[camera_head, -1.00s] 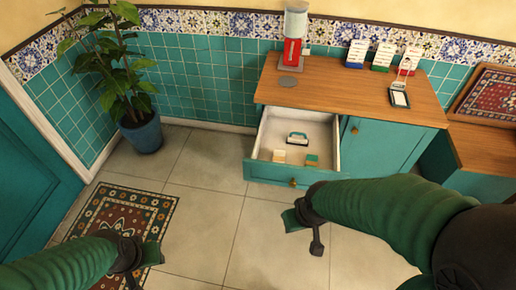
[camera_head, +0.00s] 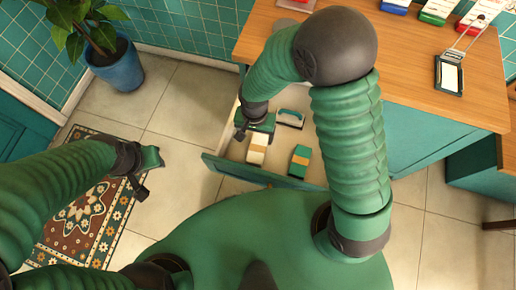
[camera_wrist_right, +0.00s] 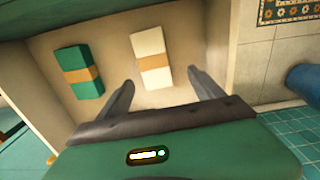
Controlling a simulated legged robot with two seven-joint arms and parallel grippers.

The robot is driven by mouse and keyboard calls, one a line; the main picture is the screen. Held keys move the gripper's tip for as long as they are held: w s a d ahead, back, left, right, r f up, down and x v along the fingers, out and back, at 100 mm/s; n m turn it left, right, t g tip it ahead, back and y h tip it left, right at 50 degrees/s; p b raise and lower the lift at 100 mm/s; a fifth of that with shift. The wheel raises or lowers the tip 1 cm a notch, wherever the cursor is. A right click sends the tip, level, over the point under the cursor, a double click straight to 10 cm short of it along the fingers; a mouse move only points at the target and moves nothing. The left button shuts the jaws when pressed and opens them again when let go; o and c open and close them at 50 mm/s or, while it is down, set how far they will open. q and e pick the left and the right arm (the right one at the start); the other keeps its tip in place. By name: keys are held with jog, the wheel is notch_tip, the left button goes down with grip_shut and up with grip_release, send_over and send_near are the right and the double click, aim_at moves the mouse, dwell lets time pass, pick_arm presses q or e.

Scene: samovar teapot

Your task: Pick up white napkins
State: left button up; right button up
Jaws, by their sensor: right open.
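A bundle of white napkins with a tan band (camera_head: 257,149) lies in the open drawer (camera_head: 229,170). In the right wrist view the white napkins (camera_wrist_right: 151,56) lie just beyond the fingertips, roughly between them in the picture. My right gripper (camera_head: 248,122) is over the drawer at its left side, close to the white napkins. Its fingers (camera_wrist_right: 165,90) are spread apart with nothing between them.
A green napkin bundle (camera_head: 300,161) lies right of the white one. The wooden countertop (camera_head: 400,65) overhangs the drawer. A potted plant (camera_head: 118,66) stands at the back left, with clear floor between.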

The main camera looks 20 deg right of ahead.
aim_at(259, 145)
jog(key=shift+s+a+f+b, duration=0.15)
jog(key=shift+f+b, duration=0.05)
jog(key=shift+f, duration=0.4)
jog(key=shift+s+a+f+b, duration=0.1)
jog(key=shift+s+f+b, duration=0.05)
jog(key=shift+f, duration=0.45)
jog(key=shift+s+d+f+b, duration=0.15)
jog(key=shift+f+b, duration=0.05)
jog(key=shift+f, duration=0.45)
jog(key=shift+s+d+f+b, duration=0.1)
jog(key=shift+f+b, duration=0.05)
jog(key=shift+f, duration=0.45)
jog(key=shift+w+d+f, duration=0.1)
jog(key=shift+d+f, duration=0.15)
jog(key=shift+d, duration=0.05)
jog(key=shift+w+d, duration=0.1)
jog(key=shift+d, duration=0.2)
jog(key=shift+a, duration=0.25)
jog(key=c, duration=0.5)
jog(key=shift+a, duration=0.3)
jog(key=c, duration=0.5)
jog(key=shift+d, duration=0.1)
jog(key=c, duration=0.4)
jog(key=shift+d, duration=0.2)
jog(key=shift+c, duration=0.4)
pick_arm(q)
jog(key=shift+s+a+f, duration=0.2)
jog(key=shift+f, duration=0.45)
pick_arm(e)
jog(key=shift+r, duration=0.15)
